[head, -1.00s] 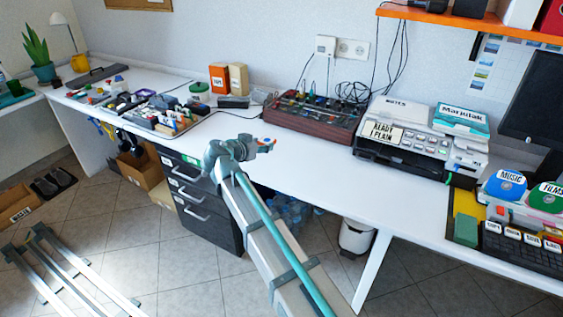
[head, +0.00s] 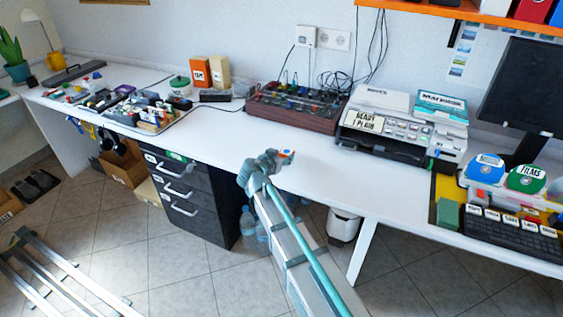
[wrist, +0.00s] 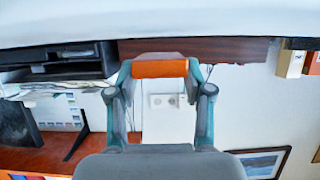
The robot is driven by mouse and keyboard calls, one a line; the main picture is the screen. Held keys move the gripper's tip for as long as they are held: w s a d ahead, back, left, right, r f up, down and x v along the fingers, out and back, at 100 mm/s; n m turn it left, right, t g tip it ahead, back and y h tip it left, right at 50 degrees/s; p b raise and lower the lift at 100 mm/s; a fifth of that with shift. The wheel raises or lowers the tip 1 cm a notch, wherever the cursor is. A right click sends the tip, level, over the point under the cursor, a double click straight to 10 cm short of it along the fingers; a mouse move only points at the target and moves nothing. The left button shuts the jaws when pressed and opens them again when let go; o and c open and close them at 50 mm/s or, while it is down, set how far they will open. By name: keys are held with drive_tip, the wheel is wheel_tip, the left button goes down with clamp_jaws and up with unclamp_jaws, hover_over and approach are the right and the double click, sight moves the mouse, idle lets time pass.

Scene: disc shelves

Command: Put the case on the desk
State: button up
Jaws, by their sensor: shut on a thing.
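My gripper (head: 274,158) is shut on a small case (head: 286,154), with an orange part showing, at the end of the arm. In the wrist view the orange edge of the case (wrist: 160,69) spans between the two teal fingers of my gripper (wrist: 160,76). Most of the case is hidden, so its full shape cannot be told. In the head view the gripper and case overlap the white desk (head: 330,185) near its front edge, left of centre. I cannot tell how high the case is above the desk top.
A dark red mixer (head: 295,108) and a printer (head: 402,125) stand behind. A keyboard (head: 512,228) and discs marked MUSIC (head: 487,167) and FILMS (head: 525,178) are at right. A tray of small items (head: 150,122) is at left. The desk's middle front is bare.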

drive_tip(key=shift+a+f, duration=0.1)
drive_tip(key=shift+f, duration=1.05)
drive_tip(key=shift+f, duration=0.1)
drive_tip(key=o, duration=1.2)
drive_tip(key=shift+o, duration=0.2)
drive_tip(key=shift+s+r, duration=0.1)
drive_tip(key=shift+r, duration=0.1)
drive_tip(key=v, duration=1.1)
drive_tip(key=shift+s+a+b, duration=0.15)
drive_tip(key=shift+s+b, duration=0.15)
drive_tip(key=shift+s, duration=0.05)
